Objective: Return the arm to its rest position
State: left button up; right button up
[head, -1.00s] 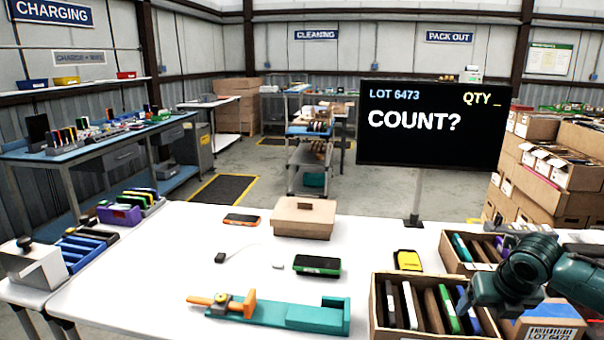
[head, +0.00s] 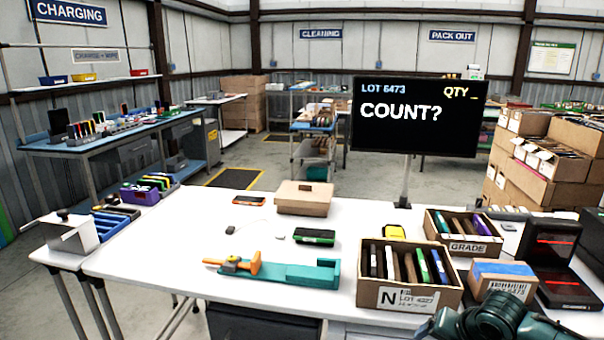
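My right arm (head: 485,320) shows only as a dark green link at the bottom right edge of the head view, in front of the cartons. Its gripper fingers are not visible. My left arm and gripper are out of the view. A carton marked N (head: 408,297) stands on the white table (head: 170,262), holding several upright phone-like devices. A carton marked GRADE (head: 470,247) stands behind it with more devices. A screen (head: 415,115) reads LOT 6473, COUNT? and QTY with a blank.
A teal fixture with an orange clamp (head: 300,273), a green-edged device (head: 314,236), a yellow device (head: 395,232) and a closed brown box (head: 305,198) lie on the table. A small lot-labelled box (head: 503,283) and a black case (head: 548,255) stand at the right. The table's left front is clear.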

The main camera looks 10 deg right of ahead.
jog(key=s+a+f+m+t+y, duration=0.1)
jog(key=s+a+f+m+y, duration=0.1)
jog(key=s+a+f+m, duration=0.4)
jog(key=s+a+f+m+t+y, duration=0.15)
jog(key=a+f+m, duration=0.25)
jog(key=a, duration=0.5)
jog(key=s+a+f+m+t, duration=0.1)
jog(key=s+a+f+m, duration=0.1)
jog(key=s+m, duration=0.4)
jog(key=s+a+f+m+t+h, duration=0.1)
jog(key=s+a+m, duration=0.1)
jog(key=s+m, duration=0.4)
jog(key=m, duration=0.4)
jog(key=shift+f, duration=0.35)
